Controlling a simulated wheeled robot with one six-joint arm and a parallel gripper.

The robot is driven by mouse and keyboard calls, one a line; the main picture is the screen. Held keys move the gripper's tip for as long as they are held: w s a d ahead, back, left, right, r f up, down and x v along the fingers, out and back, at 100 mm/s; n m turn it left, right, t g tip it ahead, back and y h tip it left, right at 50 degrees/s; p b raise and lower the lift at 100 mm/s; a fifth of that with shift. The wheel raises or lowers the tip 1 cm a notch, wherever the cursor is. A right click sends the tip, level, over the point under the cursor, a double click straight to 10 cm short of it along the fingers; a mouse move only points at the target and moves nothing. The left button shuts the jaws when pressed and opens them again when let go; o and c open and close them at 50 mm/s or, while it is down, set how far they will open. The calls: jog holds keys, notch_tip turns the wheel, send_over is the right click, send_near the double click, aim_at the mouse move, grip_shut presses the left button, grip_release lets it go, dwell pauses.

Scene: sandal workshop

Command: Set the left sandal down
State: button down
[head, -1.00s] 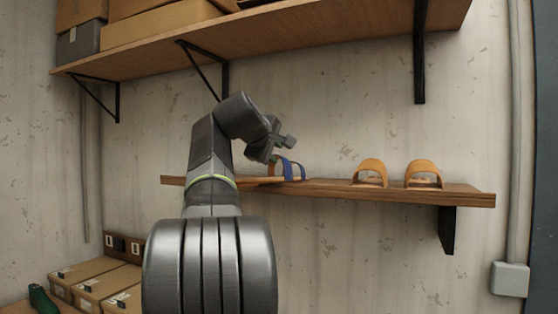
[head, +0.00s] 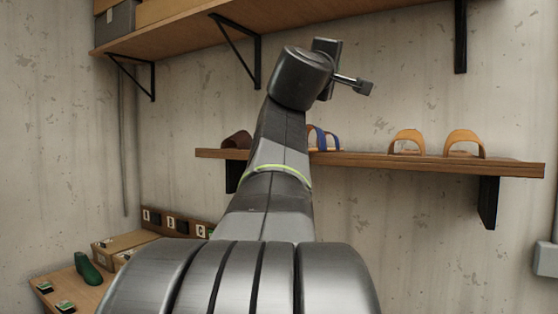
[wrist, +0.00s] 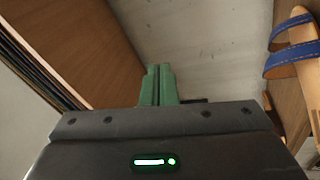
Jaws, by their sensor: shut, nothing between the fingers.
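A blue-strapped sandal (head: 319,138) stands on the lower wooden shelf (head: 390,161) in the head view, partly hidden behind my arm. Its blue straps and tan sole also show at the right edge of the wrist view (wrist: 293,60). I cannot tell whether it is a left or right sandal. My gripper (head: 366,88) is above the shelf, up and to the right of the sandal and apart from it. Its green fingers (wrist: 158,85) are closed together with nothing between them.
Two tan sandals (head: 407,142) (head: 465,143) stand farther right on the shelf, and a dark brown one (head: 237,140) at its left end. An upper shelf (head: 330,15) with black brackets hangs above my gripper.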

jog(key=s+a+f+n+y+b, duration=0.1)
jog(key=s+a+f+n+y, duration=0.25)
jog(key=f+y, duration=0.2)
jog(key=s+a+f+n+g+y+b, duration=0.1)
jog(key=s+a+f+n+y, duration=0.1)
jog(key=a+f+n+y, duration=0.35)
jog(key=s+a+f+n+y+b, duration=0.1)
jog(key=s+a+f+n+y, duration=0.15)
jog(key=f, duration=0.55)
jog(key=w, duration=1.3)
jog(key=shift+f, duration=0.1)
